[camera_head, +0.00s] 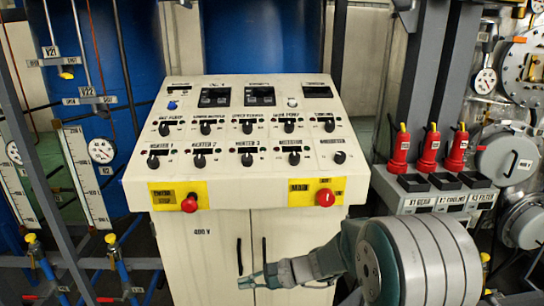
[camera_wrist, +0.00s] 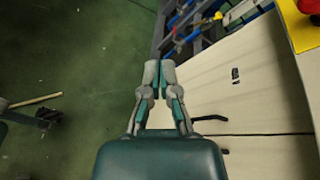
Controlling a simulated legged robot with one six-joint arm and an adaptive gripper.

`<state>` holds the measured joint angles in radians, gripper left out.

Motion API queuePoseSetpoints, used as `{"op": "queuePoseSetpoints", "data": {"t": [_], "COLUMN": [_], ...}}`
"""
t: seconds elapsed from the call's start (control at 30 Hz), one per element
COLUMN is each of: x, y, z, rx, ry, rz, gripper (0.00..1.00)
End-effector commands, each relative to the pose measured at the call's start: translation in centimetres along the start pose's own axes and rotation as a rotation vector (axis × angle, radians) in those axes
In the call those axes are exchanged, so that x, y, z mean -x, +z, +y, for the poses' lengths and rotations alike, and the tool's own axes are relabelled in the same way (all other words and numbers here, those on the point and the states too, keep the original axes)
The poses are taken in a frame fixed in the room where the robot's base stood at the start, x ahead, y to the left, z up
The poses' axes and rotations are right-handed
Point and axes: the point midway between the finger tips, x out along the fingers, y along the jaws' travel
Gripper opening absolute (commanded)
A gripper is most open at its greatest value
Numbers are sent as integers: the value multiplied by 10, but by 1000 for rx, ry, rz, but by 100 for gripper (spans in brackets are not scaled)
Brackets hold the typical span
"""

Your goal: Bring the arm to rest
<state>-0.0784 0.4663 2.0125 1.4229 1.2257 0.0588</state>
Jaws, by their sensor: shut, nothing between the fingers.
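My gripper (camera_head: 243,283) shows in the head view low in front of the white control cabinet, pointing left, with the arm folded in from the lower right. In the wrist view my gripper (camera_wrist: 159,68) has its two fingertips together, with nothing between them. The control cabinet (camera_head: 211,245) stands straight ahead, with its sloped panel of knobs and displays above the gripper. In the wrist view the cabinet front (camera_wrist: 250,95) lies to the right of the fingers. I cannot tell the exact gap between fingers and cabinet doors.
Two red buttons on yellow plates, the left one (camera_head: 189,204) and the right one (camera_head: 325,198), sit on the cabinet's front edge. Pipes with yellow-capped valves (camera_head: 32,240) stand at the left.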

Motion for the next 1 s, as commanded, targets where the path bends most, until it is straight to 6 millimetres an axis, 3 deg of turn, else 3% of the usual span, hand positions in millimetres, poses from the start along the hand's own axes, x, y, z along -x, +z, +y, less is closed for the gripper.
{"op": "queuePoseSetpoints", "data": {"t": [0.1,0.4,1.0], "x": [23,84,218], "y": [33,88,146], "z": [11,54,138], "rx": [132,443,1010], "ry": [99,347,815], "rz": [64,264,812], "gripper": [0,0,0]}}
